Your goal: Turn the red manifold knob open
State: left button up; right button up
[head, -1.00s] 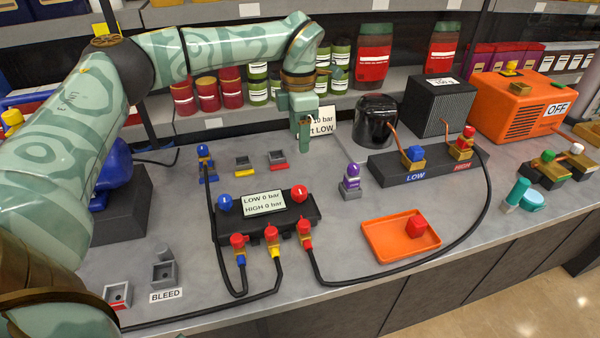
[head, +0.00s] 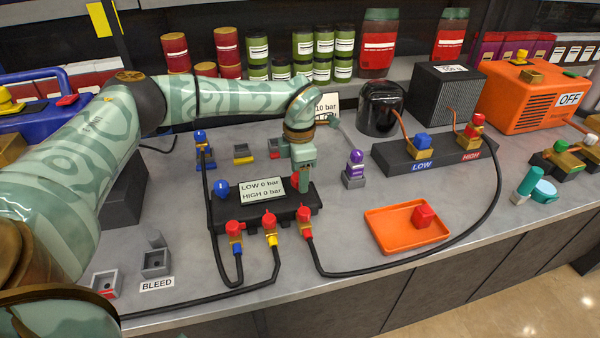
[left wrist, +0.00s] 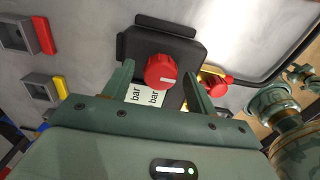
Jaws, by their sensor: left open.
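The black manifold (head: 262,216) stands on the bench with a label (head: 262,190) reading "LOW 0 bar, HIGH 0 bar". A blue knob (head: 221,189) shows at its left end. The red manifold knob (left wrist: 160,71), with a white line on its face, is at the other end and is mostly hidden behind my gripper in the head view. My left gripper (head: 302,178) points down at that end. In the left wrist view its open fingers (left wrist: 158,82) stand on either side of the red knob, with gaps visible.
Three red-capped hose fittings (head: 269,222) line the manifold's front edge, with black hoses running over the bench. An orange tray (head: 385,243) holds a red piece (head: 423,215). A purple-topped fitting (head: 354,168) stands right of the manifold.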

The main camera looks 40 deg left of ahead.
pick_arm(q)
jog(key=c, duration=1)
jog(key=shift+r, duration=0.1)
